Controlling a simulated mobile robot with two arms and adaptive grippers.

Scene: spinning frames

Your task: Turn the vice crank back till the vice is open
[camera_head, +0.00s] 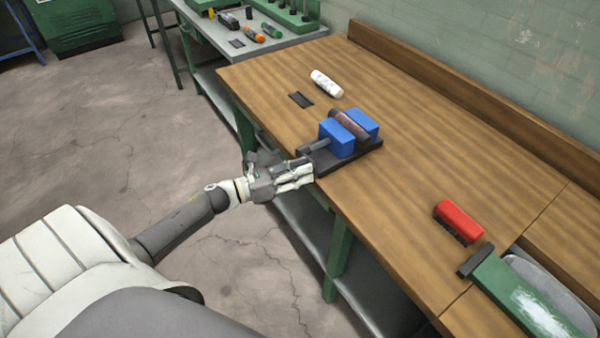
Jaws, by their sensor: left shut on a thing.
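The vice stands near the front edge of the wooden workbench, with two blue jaws (337,139) on a dark base (365,156). A brownish cylindrical piece (349,125) sits between the jaws. A dark screw (314,146) sticks out from the front jaw toward my arm. My left gripper (308,174) is at the bench edge in front of the vice, shut at the crank end. The crank itself is mostly hidden by the fingers. My right gripper is not in view.
On the bench (440,160) lie a white bottle (326,84), a small black flat piece (301,100) and a red brush (459,221). A green tool (520,295) is at the lower right. A grey side table (285,40) with small tools stands behind.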

